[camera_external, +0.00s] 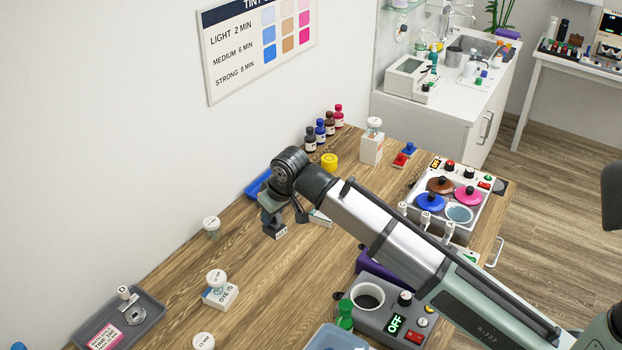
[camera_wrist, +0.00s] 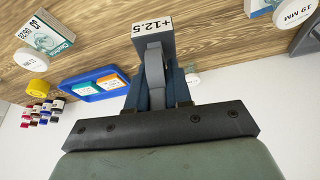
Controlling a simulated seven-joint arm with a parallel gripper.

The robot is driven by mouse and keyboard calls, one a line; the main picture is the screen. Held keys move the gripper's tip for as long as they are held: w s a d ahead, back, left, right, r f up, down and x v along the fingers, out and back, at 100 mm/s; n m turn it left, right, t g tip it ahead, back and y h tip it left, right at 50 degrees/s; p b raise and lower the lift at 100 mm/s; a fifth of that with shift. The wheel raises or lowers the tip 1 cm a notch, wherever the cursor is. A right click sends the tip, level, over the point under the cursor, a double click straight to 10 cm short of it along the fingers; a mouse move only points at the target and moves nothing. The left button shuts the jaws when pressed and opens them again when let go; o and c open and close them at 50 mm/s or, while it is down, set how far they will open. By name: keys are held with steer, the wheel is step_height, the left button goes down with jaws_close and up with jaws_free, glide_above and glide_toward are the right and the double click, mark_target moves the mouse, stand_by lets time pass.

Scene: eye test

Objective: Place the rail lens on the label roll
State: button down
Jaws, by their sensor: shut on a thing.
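The thing in my gripper is a small grey block with a white end label reading "+12.5"; I take it for the rail lens (camera_wrist: 151,45). It also shows in the external view (camera_external: 275,231), above the table. My gripper (camera_wrist: 155,88) is shut on it, with a finger on each side. In the external view my gripper (camera_external: 270,209) is left of the table's middle. A short yellow roll (camera_external: 329,162), probably the label roll, stands at the back, right of and beyond my gripper. It also shows at left in the wrist view (camera_wrist: 40,88). Nothing visible lies on it.
Small dark bottles (camera_external: 320,132) stand behind the yellow roll. A white box (camera_external: 371,149) carries a jar to its right. A blue tray (camera_wrist: 85,94) with packets lies behind my gripper. A dye box (camera_external: 220,297) and grey tray (camera_external: 155,318) are front left.

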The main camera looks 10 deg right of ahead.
steer(key=w+d+r, duration=0.1)
steer(key=w+d, duration=0.4)
steer(key=w, duration=0.6)
steer(key=w+d+r, duration=0.1)
steer(key=w+d, duration=0.4)
steer(key=w, duration=0.7)
steer(key=n, duration=0.2)
glide_above(328, 157)
steer(key=shift+y, duration=0.4)
step_height(328, 157, down, 9)
steer(key=shift+a+r, duration=0.1)
steer(key=shift+r, duration=0.05)
steer(key=c, duration=1)
jaws_free()
steer(key=shift+c, duration=0.2)
steer(key=v, duration=1.2)
